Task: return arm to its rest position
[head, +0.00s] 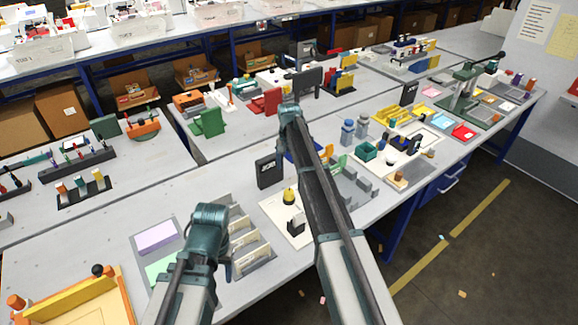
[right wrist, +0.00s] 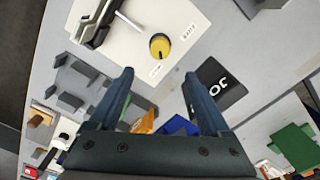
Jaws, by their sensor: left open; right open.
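A white base plate (head: 272,209) stands on the table in front of me, partly hidden behind my right arm. It carries a yellow-and-black knob (head: 289,195) and a small black part (head: 295,226). In the right wrist view the plate (right wrist: 185,22) shows the yellow knob (right wrist: 159,46) and a dark arm-like piece (right wrist: 95,22) with a thin pale rod. My right gripper (right wrist: 158,76) is open and empty, its fingertips apart and pointing toward the plate's edge. My left gripper (head: 212,240) is at the lower left; its fingers are mostly hidden in the head view.
A black sign block (head: 269,171) stands behind the plate. A grey slotted rack (head: 248,247) and a tray with purple and green cards (head: 158,237) are near my left gripper. Grey blocks (head: 362,185) lie right of my right arm.

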